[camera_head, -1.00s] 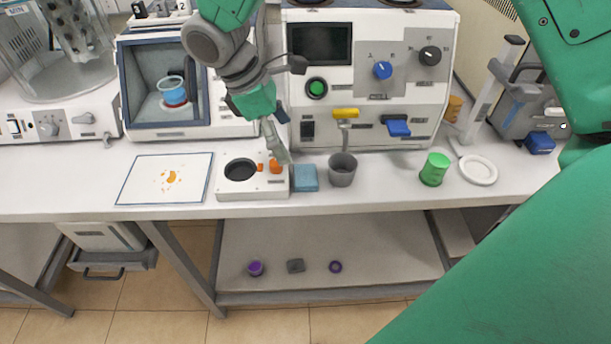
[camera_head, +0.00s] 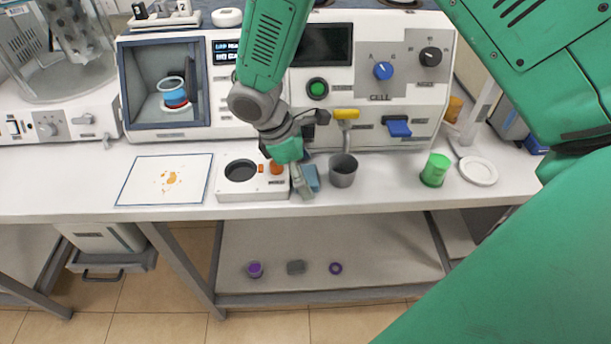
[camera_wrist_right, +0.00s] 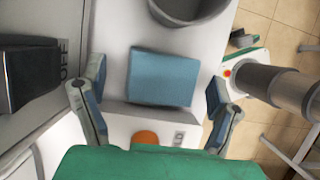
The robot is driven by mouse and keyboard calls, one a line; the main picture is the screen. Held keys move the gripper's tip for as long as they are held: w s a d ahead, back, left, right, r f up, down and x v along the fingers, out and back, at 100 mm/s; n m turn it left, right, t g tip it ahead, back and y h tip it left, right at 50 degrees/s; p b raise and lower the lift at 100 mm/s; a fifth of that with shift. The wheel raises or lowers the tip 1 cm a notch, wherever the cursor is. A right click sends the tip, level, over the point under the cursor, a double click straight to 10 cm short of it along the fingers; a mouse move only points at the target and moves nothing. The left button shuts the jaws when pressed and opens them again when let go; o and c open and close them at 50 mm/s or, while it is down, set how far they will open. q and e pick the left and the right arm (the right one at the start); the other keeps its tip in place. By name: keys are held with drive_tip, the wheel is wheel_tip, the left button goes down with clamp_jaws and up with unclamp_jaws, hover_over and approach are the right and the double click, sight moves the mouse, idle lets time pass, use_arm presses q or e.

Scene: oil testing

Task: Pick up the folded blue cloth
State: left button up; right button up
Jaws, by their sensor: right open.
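The folded blue cloth (camera_head: 312,178) lies on the white bench between the white box with the orange button and the grey cup. In the right wrist view the cloth (camera_wrist_right: 161,77) is a flat blue block, fully visible. My right gripper (camera_wrist_right: 155,97) is open, with one finger on each side of the cloth and gaps showing between fingers and cloth. In the head view my right gripper (camera_head: 303,190) reaches down over the cloth and hides its left part. Whether the fingertips are at cloth height is hard to tell. My left gripper is not in view.
The white box (camera_head: 228,190) is close on the cloth's left, and the grey cup (camera_head: 343,172) is close on its right. A green cup (camera_head: 435,170) and a white dish (camera_head: 478,171) stand farther right. A stained white sheet (camera_head: 140,185) lies left. The large machine (camera_head: 420,90) stands behind.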

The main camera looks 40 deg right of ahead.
sight(305, 174)
drive_tip(key=shift+a, duration=0.1)
drive_tip(key=c, duration=0.9)
drive_tip(key=shift+c, duration=0.2)
drive_tip(key=shift+r, duration=0.15)
wheel_tip(305, 174, up, 18)
drive_tip(key=p, duration=0.1)
